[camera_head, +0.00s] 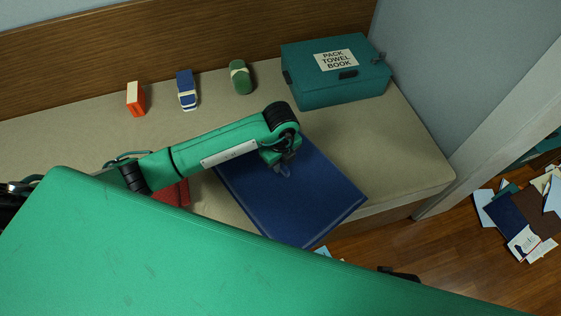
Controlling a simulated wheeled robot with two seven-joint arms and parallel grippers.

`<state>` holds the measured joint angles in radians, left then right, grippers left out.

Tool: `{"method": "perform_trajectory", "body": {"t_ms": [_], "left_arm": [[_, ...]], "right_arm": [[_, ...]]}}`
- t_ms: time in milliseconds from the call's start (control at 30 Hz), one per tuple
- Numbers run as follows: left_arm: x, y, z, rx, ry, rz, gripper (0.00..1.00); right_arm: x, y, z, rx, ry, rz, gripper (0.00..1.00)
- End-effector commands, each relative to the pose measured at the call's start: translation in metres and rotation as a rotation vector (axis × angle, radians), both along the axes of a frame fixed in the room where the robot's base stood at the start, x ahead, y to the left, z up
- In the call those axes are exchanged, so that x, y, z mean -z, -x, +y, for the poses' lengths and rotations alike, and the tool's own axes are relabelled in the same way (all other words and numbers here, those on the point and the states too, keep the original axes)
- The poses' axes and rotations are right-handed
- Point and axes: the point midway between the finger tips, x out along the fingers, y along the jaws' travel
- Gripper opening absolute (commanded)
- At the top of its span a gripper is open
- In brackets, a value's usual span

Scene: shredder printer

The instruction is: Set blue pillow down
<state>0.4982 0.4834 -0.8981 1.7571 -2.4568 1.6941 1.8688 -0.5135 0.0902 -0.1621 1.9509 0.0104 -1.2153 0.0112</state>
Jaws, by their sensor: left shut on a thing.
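The blue pillow (314,205) is a flat, dark blue square at the front edge of the beige bench cushion (400,150). Its near corner reaches out past the bench edge over the floor. My left gripper (284,169) comes in from the left and is shut on the pillow near its far side. The fingertips are small and partly hidden by the wrist. I cannot tell whether the pillow rests on the cushion or hangs just above it. My right gripper is not in view.
A teal box (310,92) labelled "PACK TOWEL BOOK" stands at the back right. An orange-and-white item (136,99), a blue-and-white bundle (187,90) and a green roll (241,78) line the back. A red item (172,194) is partly hidden. Papers (525,243) litter the floor.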

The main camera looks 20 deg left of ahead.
Motion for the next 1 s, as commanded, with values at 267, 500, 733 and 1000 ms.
{"method": "perform_trajectory", "body": {"t_ms": [267,500,733,1000], "left_arm": [[0.002,0.0,0.0,0.0,0.0,0.0,0.22],[0.002,0.0,0.0,0.0,0.0,0.0,0.38],[-0.004,-0.001,0.0,0.0,0.0,-0.001,0.38],[-0.056,-0.002,0.0,0.001,0.001,-0.005,0.38]], "right_arm": [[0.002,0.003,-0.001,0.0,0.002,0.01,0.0],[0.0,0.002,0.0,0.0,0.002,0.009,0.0],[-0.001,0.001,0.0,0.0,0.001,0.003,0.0],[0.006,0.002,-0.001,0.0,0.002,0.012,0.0]]}}
